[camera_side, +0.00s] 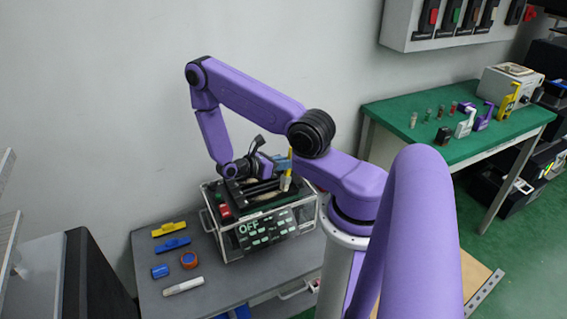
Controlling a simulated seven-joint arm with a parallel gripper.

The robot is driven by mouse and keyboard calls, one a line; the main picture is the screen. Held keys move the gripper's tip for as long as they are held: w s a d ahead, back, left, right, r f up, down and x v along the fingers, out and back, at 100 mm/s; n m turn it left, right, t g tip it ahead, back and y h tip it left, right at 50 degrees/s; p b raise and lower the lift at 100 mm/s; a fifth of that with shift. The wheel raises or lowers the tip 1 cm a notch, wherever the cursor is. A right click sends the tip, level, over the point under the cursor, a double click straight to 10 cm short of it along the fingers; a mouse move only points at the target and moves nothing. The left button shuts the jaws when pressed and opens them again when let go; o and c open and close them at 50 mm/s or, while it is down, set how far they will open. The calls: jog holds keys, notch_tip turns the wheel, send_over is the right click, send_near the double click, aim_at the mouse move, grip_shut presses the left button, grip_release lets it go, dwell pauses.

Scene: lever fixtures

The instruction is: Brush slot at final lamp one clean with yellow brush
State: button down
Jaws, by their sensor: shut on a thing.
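My gripper (274,164) is at the top of a clear-framed box fixture, shut on a yellow-handled brush (290,162). The brush is roughly upright, with its pale lower end (286,183) at the right part of the fixture's top. The fixture (262,225) has a dark front panel with a bright "OFF" sign and several small green marks. The lamp and the slot are too small or hidden to tell apart, and I cannot tell whether the bristles touch anything.
A green table (400,121) with several small items stands at the right.

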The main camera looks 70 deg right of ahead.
jog(key=w+a, duration=0.4)
jog(key=shift+w+a+f, duration=0.15)
jog(key=shift+w+a, duration=0.05)
jog(key=shift+w, duration=0.05)
dwell(0.5)
jog(key=w+a, duration=0.4)
jog(key=shift+w+a, duration=0.15)
jog(key=shift+a, duration=0.05)
dwell(0.7)
notch_tip(320, 180, up, 8)
dwell(1.3)
